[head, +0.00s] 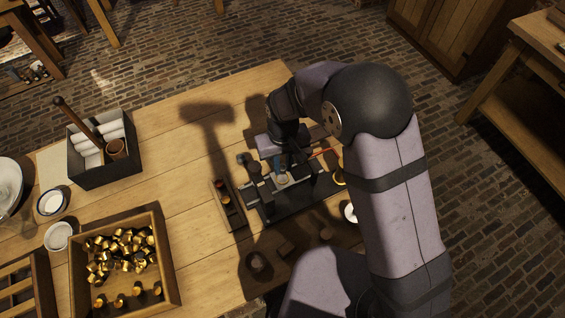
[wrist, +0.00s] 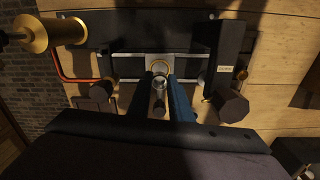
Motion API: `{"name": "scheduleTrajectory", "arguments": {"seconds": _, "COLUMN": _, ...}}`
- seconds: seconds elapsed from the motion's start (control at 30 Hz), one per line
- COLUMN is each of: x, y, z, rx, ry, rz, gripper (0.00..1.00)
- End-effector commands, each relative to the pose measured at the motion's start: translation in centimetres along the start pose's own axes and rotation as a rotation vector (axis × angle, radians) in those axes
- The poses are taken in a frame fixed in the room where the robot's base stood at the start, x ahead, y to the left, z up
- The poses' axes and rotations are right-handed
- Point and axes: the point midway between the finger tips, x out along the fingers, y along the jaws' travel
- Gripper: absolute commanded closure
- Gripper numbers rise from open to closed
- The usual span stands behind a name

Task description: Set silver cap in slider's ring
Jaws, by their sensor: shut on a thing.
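My gripper (head: 282,165) points down over the black fixture in the head view. In the wrist view its two fingers (wrist: 159,92) are shut on the small, round silver cap (wrist: 159,82). The slider (wrist: 152,60) is a pale plate on two metal rails, with a brass-coloured ring (wrist: 159,66) in it. The cap appears at the near edge of the ring in the wrist view. I cannot tell whether it is above the ring or touching it. In the head view the slider (head: 283,180) is partly hidden by my gripper, and the cap cannot be made out.
Dark knobs (wrist: 230,104) flank the rails, and a brass cylinder (wrist: 62,32) stands at upper left in the wrist view. In the head view, a wooden tray (head: 75,290) of brass caps and a black caddy (head: 105,173) stand left.

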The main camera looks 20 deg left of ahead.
Motion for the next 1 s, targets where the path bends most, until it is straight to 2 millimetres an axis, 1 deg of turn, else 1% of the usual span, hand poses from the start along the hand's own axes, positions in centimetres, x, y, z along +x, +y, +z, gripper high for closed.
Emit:
{"name": "scheduleTrajectory", "arguments": {"seconds": 0.03, "x": 0.9, "y": 0.0, "z": 0.0, "rx": 0.000, "ry": 0.000, "rz": 0.000, "gripper": 1.00}}
{"name": "scheduleTrajectory", "arguments": {"seconds": 0.1, "x": 1.5, "y": 0.0, "z": 0.0, "rx": 0.000, "ry": 0.000, "rz": 0.000, "gripper": 1.00}}
{"name": "scheduleTrajectory", "arguments": {"seconds": 0.3, "x": 2.9, "y": 0.0, "z": 0.0, "rx": 0.000, "ry": 0.001, "rz": 0.000, "gripper": 1.00}}
{"name": "scheduleTrajectory", "arguments": {"seconds": 0.4, "x": 3.3, "y": 0.0, "z": 0.0, "rx": 0.000, "ry": 0.001, "rz": 0.000, "gripper": 1.00}}
{"name": "scheduleTrajectory", "arguments": {"seconds": 1.0, "x": 3.5, "y": 0.0, "z": 0.0, "rx": 0.000, "ry": 0.001, "rz": 0.000, "gripper": 1.00}}
